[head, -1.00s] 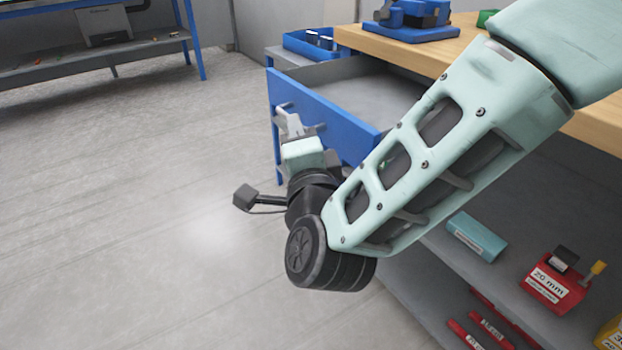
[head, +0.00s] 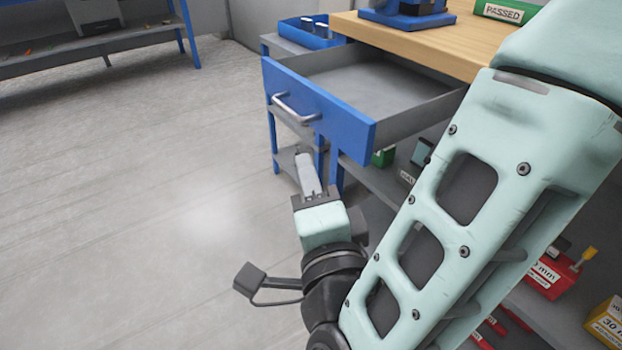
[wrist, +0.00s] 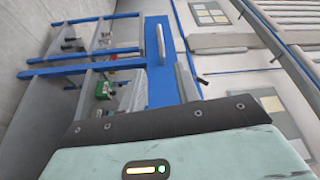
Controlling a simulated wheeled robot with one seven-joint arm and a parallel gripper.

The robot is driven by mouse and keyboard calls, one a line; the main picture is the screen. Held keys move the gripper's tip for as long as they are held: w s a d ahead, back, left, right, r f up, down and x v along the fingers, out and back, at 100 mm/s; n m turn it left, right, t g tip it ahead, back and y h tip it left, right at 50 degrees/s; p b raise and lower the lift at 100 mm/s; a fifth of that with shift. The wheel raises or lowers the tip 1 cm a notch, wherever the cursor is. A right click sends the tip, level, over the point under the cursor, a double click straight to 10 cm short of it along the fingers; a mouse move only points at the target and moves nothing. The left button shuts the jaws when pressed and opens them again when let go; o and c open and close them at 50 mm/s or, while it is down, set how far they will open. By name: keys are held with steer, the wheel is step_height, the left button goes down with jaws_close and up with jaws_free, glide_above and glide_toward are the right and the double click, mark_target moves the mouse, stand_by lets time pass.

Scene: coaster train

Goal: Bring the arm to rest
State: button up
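My gripper (head: 307,172) is in the head view, in front of and below the open drawer (head: 361,129). Its pale fingers point up toward the drawer front and are apart from the drawer's silver handle (head: 294,109). The fingers look like one narrow piece from this side, and I cannot tell whether there is a gap between them. Nothing is seen held. My arm is bent, with its forearm across the right of the head view.
The drawer belongs to a workbench with a wooden top (head: 444,47). A green box marked PASSED (head: 505,11) and a blue bin (head: 306,34) are on or beside it. The floor (head: 130,190) at left is clear.

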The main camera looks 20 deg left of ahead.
steer(key=s+d+f+n+g+h, duration=0.1)
steer(key=s+d+n+g+h, duration=0.2)
steer(key=d+n+g, duration=0.4)
steer(key=s+d+f+n+g+h, duration=0.25)
steer(key=d+n+g, duration=0.2)
steer(key=d, duration=0.45)
steer(key=s+d+f+n+g+h, duration=0.1)
steer(key=s+d+n+g+h, duration=0.15)
steer(key=d+n+g, duration=0.45)
step_height(320, 180, up, 28)
steer(key=d+t+p, duration=0.2)
steer(key=p, duration=2.5)
steer(key=shift+m+h+p, duration=0.4)
steer(key=shift+m, duration=0.05)
